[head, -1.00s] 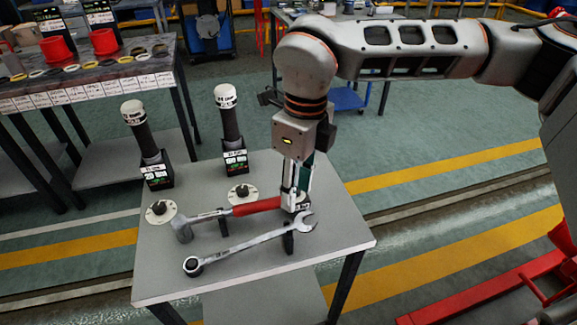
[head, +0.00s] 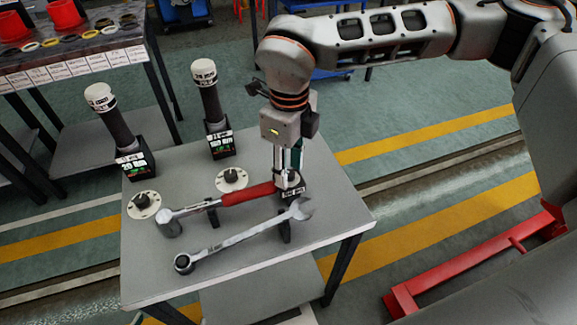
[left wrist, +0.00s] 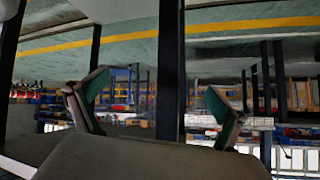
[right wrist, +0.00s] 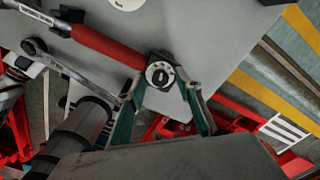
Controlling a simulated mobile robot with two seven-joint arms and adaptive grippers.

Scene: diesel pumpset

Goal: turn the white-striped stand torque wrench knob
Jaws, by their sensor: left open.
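My right gripper (head: 289,178) points down at that stand. In the right wrist view the fingers of the right gripper (right wrist: 163,82) are drawn in at both sides of the knob and seem to hold it; the exact contact is hard to see. My left gripper (left wrist: 157,85) shows only in its own wrist view, open and empty, away from the table.
Two upright black tools with white caps (head: 112,115) (head: 208,100) stand behind, near round plates (head: 144,205) (head: 232,179). A workbench (head: 75,50) is at the far left.

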